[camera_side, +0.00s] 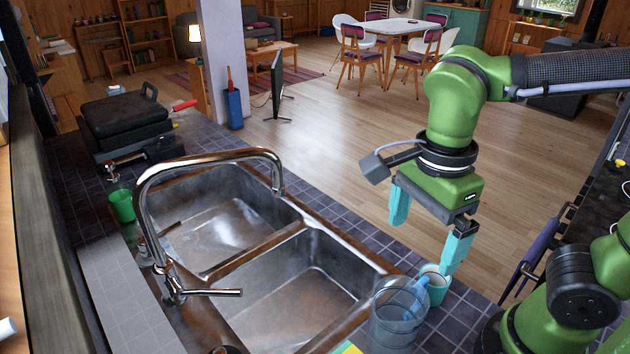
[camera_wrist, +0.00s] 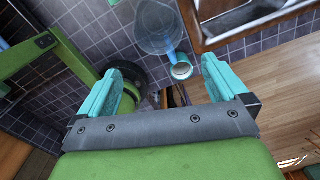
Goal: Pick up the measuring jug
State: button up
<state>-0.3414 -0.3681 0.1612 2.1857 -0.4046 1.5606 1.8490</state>
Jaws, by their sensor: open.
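The measuring jug (camera_side: 392,322) is clear, with a light blue handle. It stands on the dark tiled counter by the near right corner of the sink. In the wrist view the jug (camera_wrist: 155,28) is at the top middle, its handle towards my gripper. A teal cup (camera_side: 437,290) stands close beside the handle; it shows in the wrist view (camera_wrist: 181,70) between my fingertips. My gripper (camera_side: 427,238) is open and empty, with teal fingers pointing down, above and beyond the jug. In the wrist view my gripper (camera_wrist: 163,78) has its fingers spread wide.
The double steel sink (camera_side: 300,285) with its tall curved tap (camera_side: 210,160) lies left of the jug. A green cup (camera_side: 122,205) and a black grill (camera_side: 122,125) stand at the far left. Open wooden floor (camera_side: 330,160) lies beyond the counter.

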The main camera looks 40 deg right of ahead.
jog(key=m, duration=0.1)
send_near(411, 286)
jog(key=a+f, duration=0.1)
jog(key=f, duration=0.3)
jog(key=s+a+f, duration=0.1)
jog(key=f, duration=0.1)
jog(key=shift+a+f, duration=0.25)
jog(key=shift+a, duration=0.1)
jog(key=shift+a+f, duration=0.1)
jog(key=shift+f, duration=2.75)
jog(key=shift+w, duration=0.1)
jog(key=c, duration=0.8)
